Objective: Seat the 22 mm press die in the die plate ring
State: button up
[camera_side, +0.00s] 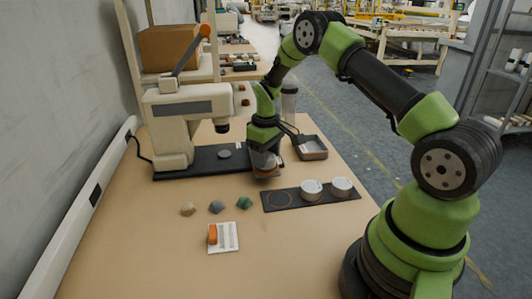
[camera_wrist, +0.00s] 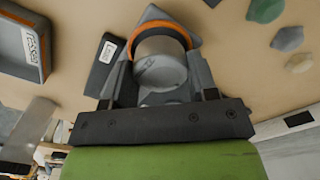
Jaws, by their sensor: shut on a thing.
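My gripper (camera_side: 266,166) points down at the middle of the bench. Its jaws are closed on a grey cylindrical die, and the wrist view shows this die (camera_wrist: 160,68) between the fingers. An orange ring (camera_wrist: 160,26) on a grey angular plate (camera_wrist: 190,18) shows just beyond the die and curves around its far side. In the side view this orange edge (camera_side: 268,176) is low beneath the fingers. I cannot tell whether the die is inside the ring or above it; the gripper hides the contact.
A dark strip (camera_side: 298,203) in front holds two white round pieces (camera_side: 312,188) and an empty orange circle. A labelled tray (camera_side: 312,148) stands behind right, the press (camera_side: 185,120) behind left. Green, grey and tan lumps (camera_side: 216,207) and a white card (camera_side: 229,240) lie in front.

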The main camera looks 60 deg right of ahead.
jog(key=shift+f, duration=0.35)
dwell(0.4)
jog(key=o, duration=1.5)
jog(key=shift+r, duration=4)
